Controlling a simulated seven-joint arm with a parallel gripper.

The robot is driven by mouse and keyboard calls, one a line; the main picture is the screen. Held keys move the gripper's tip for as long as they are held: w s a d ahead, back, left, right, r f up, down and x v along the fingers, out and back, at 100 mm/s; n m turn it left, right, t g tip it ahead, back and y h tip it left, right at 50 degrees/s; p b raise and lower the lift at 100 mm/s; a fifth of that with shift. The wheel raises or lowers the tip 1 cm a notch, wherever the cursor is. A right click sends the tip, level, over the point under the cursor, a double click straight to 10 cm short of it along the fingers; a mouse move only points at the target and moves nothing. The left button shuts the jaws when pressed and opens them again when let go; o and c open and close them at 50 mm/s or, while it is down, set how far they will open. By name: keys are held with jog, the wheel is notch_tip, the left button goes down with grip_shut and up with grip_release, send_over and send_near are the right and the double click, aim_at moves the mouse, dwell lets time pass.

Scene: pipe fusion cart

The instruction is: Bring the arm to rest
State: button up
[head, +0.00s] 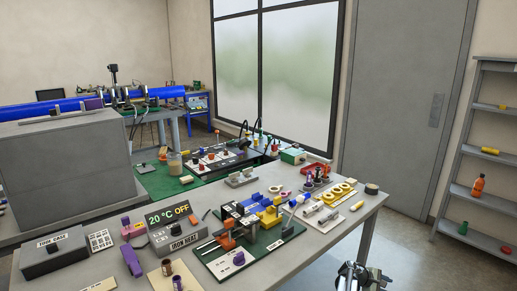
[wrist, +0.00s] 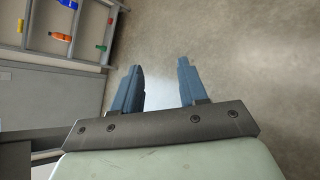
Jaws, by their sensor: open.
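My gripper (head: 362,272) shows at the bottom of the head view, to the right of the front table edge and apart from the table. In the wrist view my gripper (wrist: 161,82) has its two blue-grey fingers spread apart. Nothing is between them, and bare floor lies beyond. Most of my arm is outside the head view.
The grey table (head: 330,245) is crowded with a green fixture board (head: 250,262), a heater unit (head: 175,237) and several small parts. A grey shelf (head: 480,135) stands at the right. The floor (head: 430,265) between table and shelf is clear.

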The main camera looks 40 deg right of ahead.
jog(key=w+a+f+t+y, duration=0.15)
jog(key=w+a+f, duration=0.4)
jog(key=a, duration=0.75)
jog(key=w+a+f+t+y, duration=0.15)
jog(key=w+a+f, duration=0.45)
jog(key=a, duration=0.6)
jog(key=w+a+f+y, duration=0.2)
jog(key=w+a+f, duration=0.35)
jog(key=a, duration=0.75)
jog(key=s+a+f+m+y, duration=0.1)
jog(key=s+a+f, duration=0.2)
jog(key=a, duration=0.7)
jog(key=s+a+f+y, duration=0.2)
jog(key=a+f, duration=0.1)
jog(key=a, duration=0.7)
jog(key=s+a+g, duration=0.1)
jog(key=s+a, duration=0.4)
jog(key=a, duration=0.2)
jog(key=s+a+m+g+y, duration=0.1)
jog(key=s+a, duration=0.4)
jog(key=a, duration=0.3)
jog(key=shift+s+a+f+g+y, duration=0.15)
jog(key=shift+s+g+y, duration=0.15)
jog(key=shift+s+g, duration=0.1)
